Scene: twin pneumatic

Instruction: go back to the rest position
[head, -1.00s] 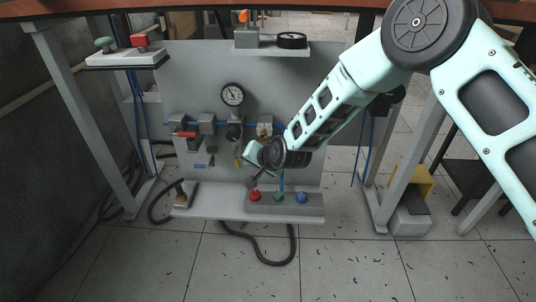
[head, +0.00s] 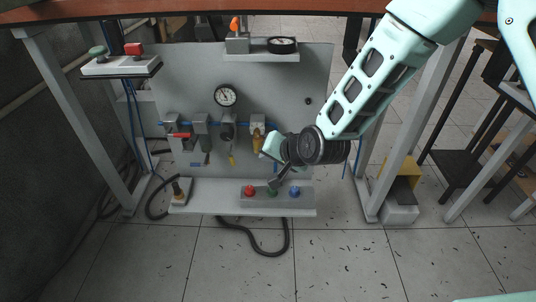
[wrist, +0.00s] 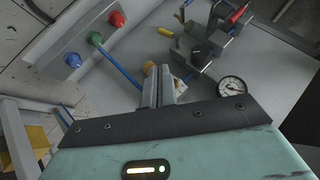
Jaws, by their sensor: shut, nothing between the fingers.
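My gripper (head: 274,186) hangs in front of the grey pneumatic panel, at the end of my pale green arm. Its fingertips are just above the green button on the lower shelf in the head view, and I cannot tell whether they touch it. In the wrist view my gripper (wrist: 160,82) has its fingers pressed together with nothing between them. The box with a red button (head: 249,190), a green button (wrist: 95,38) and a blue button (head: 295,191) shows in both views; in the wrist view the fingers are apart from it.
The panel (head: 290,85) carries a gauge (head: 225,96), valves (head: 202,125) and blue tubing. A two-button box (head: 120,65) is at the upper left. A yellow pedal unit (head: 402,190) stands on the floor at right. Table legs (head: 80,120) flank the panel.

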